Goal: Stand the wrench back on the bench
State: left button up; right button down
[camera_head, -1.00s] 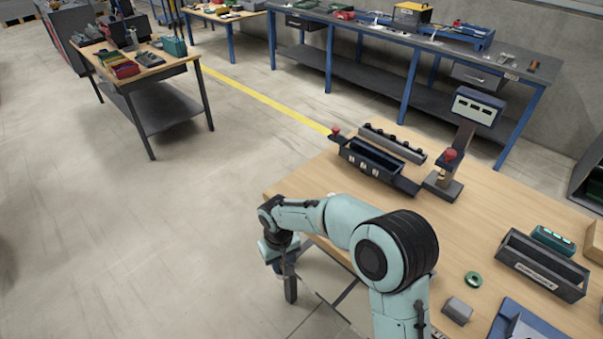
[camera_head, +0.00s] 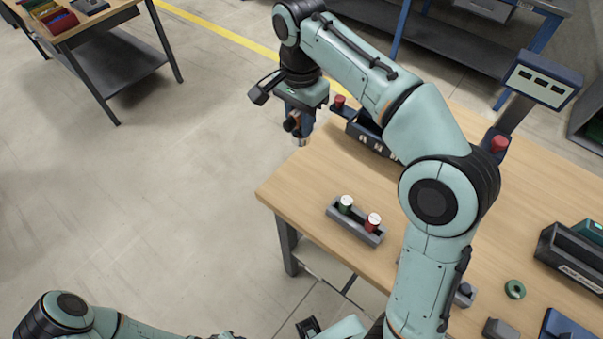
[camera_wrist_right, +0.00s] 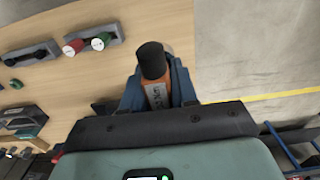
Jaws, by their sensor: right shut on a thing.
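My right gripper (camera_head: 299,112) is shut on the wrench (camera_head: 291,123), which has an orange body and dark parts. It hangs at the left end of my raised right arm. In the right wrist view, the wrench (camera_wrist_right: 157,92) shows its black round end and orange side between the fingers (camera_wrist_right: 156,88). The wooden bench (camera_head: 290,187) lies below and to the right; its bare top (camera_wrist_right: 60,20) also shows in the wrist view. I cannot tell the exact height of the wrench above the bench.
A grey holder (camera_head: 335,211) with a green and a red piece stands near the bench's front left. A dark fixture (camera_head: 370,130) is partly hidden behind my arm. A green ring (camera_head: 515,289) lies at the right.

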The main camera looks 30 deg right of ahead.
pick_arm(q)
jog(key=shift+s+a+f+b, duration=0.1)
jog(key=shift+s+f+b, duration=0.3)
jog(key=shift+f+b, duration=0.4)
jog(key=shift+s+d+f+b, duration=0.1)
jog(key=shift+s+f+b, duration=0.4)
jog(key=shift+f, duration=0.35)
jog(key=shift+s+a+f+b, duration=0.1)
jog(key=shift+s+f+b, duration=0.2)
jog(key=shift+f+b, duration=0.5)
pick_arm(e)
jog(key=shift+s+a+f, duration=0.1)
jog(key=shift+f, duration=9.6)
pick_arm(q)
jog(key=shift+f, duration=0.1)
pick_arm(e)
jog(key=shift+f, duration=0.1)
jog(key=c, duration=0.9)
grip_release()
jog(key=shift+f, duration=0.1)
pick_arm(q)
jog(key=r+p, duration=0.1)
jog(key=w+r+p, duration=0.1)
jog(key=shift+r, duration=0.3)
pick_arm(e)
notch_tip(320, 180, up, 12)
jog(key=shift+r, duration=0.2)
pick_arm(q)
jog(key=shift+s, duration=0.1)
